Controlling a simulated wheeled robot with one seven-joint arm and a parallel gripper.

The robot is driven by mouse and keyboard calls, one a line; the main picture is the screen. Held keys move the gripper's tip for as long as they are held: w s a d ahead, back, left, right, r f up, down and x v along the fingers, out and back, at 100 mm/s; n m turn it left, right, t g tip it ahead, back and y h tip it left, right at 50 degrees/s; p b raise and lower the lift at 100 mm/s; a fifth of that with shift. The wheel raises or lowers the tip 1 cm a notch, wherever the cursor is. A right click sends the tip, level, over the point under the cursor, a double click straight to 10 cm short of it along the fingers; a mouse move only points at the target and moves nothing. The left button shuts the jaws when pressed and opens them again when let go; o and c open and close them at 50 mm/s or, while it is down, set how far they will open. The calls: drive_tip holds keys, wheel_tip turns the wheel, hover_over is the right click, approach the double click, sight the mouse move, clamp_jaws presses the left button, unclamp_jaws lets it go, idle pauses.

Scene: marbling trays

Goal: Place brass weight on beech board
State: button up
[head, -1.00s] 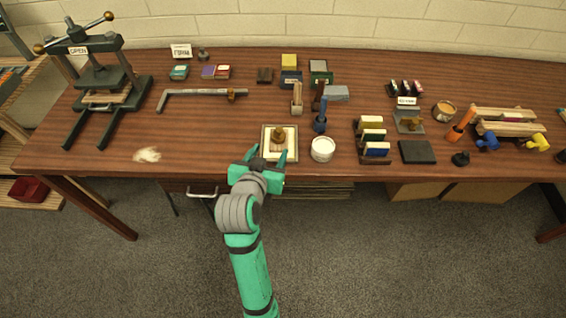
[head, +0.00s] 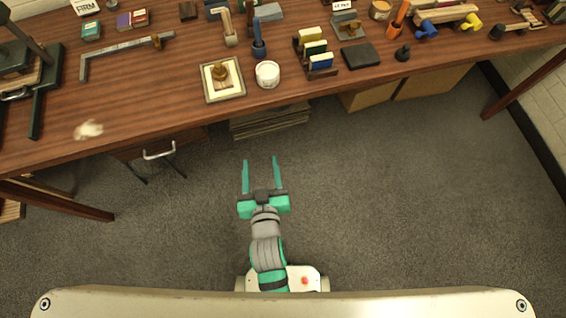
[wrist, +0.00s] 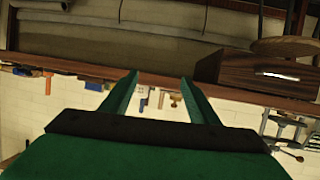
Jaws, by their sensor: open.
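The brass weight (head: 220,72), a small round-knobbed piece, stands upright on a square pale board (head: 208,92) near the front edge of the table in the head view. This looks like the beech board; its cream middle shows around the weight. My gripper (head: 260,160) is open and empty over the floor, in front of the table and well apart from the weight and board. In the wrist view the open fingers (wrist: 160,85) point towards the table, which appears upside down. A small brass-coloured thing shows between them, too small to identify surely.
A white pot (head: 267,75) stands close to the board's right. A rack of coloured blocks (head: 315,58) and a dark slab (head: 361,55) are further right. The table's front edge and drawer (head: 160,147) lie ahead. The carpet around my gripper is clear.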

drive_tip(key=s+d+r+m+h, duration=0.1)
drive_tip(key=s+d, duration=0.2)
drive_tip(key=s, duration=0.5)
drive_tip(key=s+d+r+m+t+h, duration=0.1)
drive_tip(key=s+d+r, duration=0.1)
drive_tip(key=s, duration=0.7)
drive_tip(key=shift+s+d+t, duration=0.15)
drive_tip(key=shift+d+t, duration=0.15)
drive_tip(key=shift+d, duration=0.4)
